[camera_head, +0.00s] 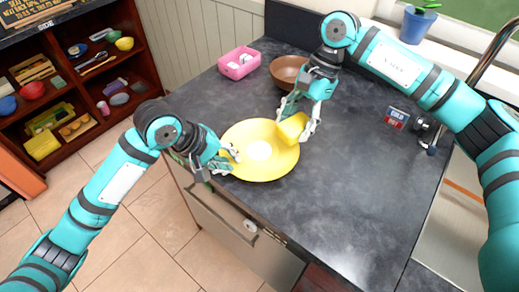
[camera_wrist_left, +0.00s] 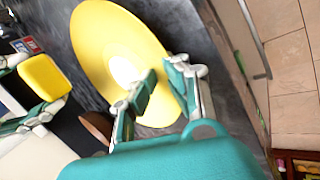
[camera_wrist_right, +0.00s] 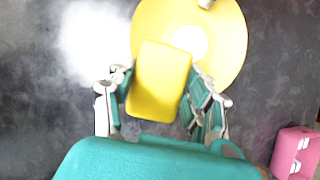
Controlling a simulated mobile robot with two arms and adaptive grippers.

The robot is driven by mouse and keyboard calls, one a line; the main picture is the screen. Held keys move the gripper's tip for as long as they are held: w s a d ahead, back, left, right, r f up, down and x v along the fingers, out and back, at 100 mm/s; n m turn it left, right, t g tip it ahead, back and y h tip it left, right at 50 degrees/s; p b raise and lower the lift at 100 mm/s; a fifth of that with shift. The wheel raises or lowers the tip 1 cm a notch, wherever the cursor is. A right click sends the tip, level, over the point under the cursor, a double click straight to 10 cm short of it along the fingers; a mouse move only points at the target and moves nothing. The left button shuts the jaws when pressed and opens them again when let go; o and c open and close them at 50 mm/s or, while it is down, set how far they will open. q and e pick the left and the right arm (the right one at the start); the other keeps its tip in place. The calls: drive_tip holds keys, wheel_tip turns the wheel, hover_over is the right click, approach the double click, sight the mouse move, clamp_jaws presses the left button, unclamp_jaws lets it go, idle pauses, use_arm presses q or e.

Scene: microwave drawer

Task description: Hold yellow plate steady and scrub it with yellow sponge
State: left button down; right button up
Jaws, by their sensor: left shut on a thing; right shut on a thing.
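The yellow plate (camera_head: 248,166) lies on the dark countertop near its front left edge; it also shows in the left wrist view (camera_wrist_left: 95,45) and the right wrist view (camera_wrist_right: 215,70). My left gripper (camera_head: 229,158) is shut on the plate's left rim. In the left wrist view its fingers (camera_wrist_left: 166,95) straddle the rim. My right gripper (camera_head: 296,120) is shut on the yellow sponge (camera_head: 291,128), which it holds at the plate's upper right side. The sponge fills the space between the fingers in the right wrist view (camera_wrist_right: 160,80). I cannot tell whether the sponge touches the plate.
A brown bowl (camera_head: 284,71) and a pink container (camera_head: 239,63) stand behind the plate. A small sign (camera_head: 396,118) and a faucet are at the right by the sink. The counter (camera_head: 345,190) right of the plate is clear. Shelves with dishes (camera_head: 75,80) stand at the left.

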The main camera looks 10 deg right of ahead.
use_arm(q)
drive_tip(key=shift+f, duration=0.1)
drive_tip(key=c, duration=1.3)
unclamp_jaws()
use_arm(e)
drive_tip(key=shift+w, duration=0.1)
use_arm(q)
drive_tip(key=v, duration=1.2)
